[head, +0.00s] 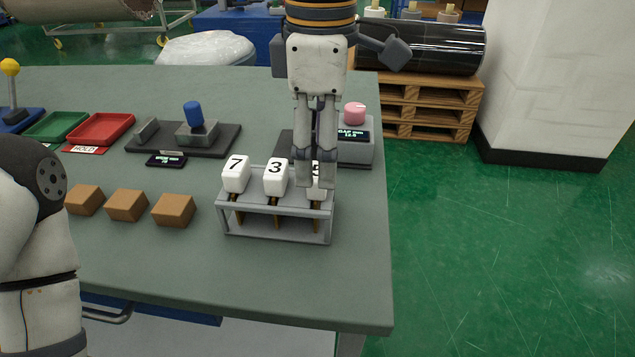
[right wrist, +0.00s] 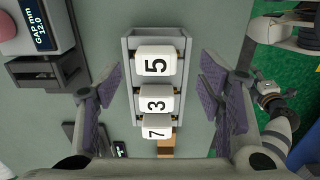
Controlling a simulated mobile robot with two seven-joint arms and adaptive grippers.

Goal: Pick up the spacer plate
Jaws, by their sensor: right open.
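Three spacer plates with white numbered heads stand in a grey rack (head: 230,222): plate 7 (head: 236,175), plate 3 (head: 275,178) and plate 5 (head: 313,190). In the right wrist view, plate 5 (right wrist: 155,61), plate 3 (right wrist: 156,98) and plate 7 (right wrist: 157,130) line up in the rack. My right gripper (head: 316,190) points down at the rack's right end and partly hides plate 5. In the right wrist view, its open fingers (right wrist: 160,82) lie on either side of the rack and hold nothing. My left arm shows at the left edge; its gripper is out of view.
A gap gauge box (head: 355,150) with a pink knob stands behind the rack. Three brown blocks (head: 127,205) lie to its left. Farther back are a dark fixture (head: 225,138), a red tray (head: 100,129) and a green tray (head: 56,126). The table front (head: 200,262) is clear.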

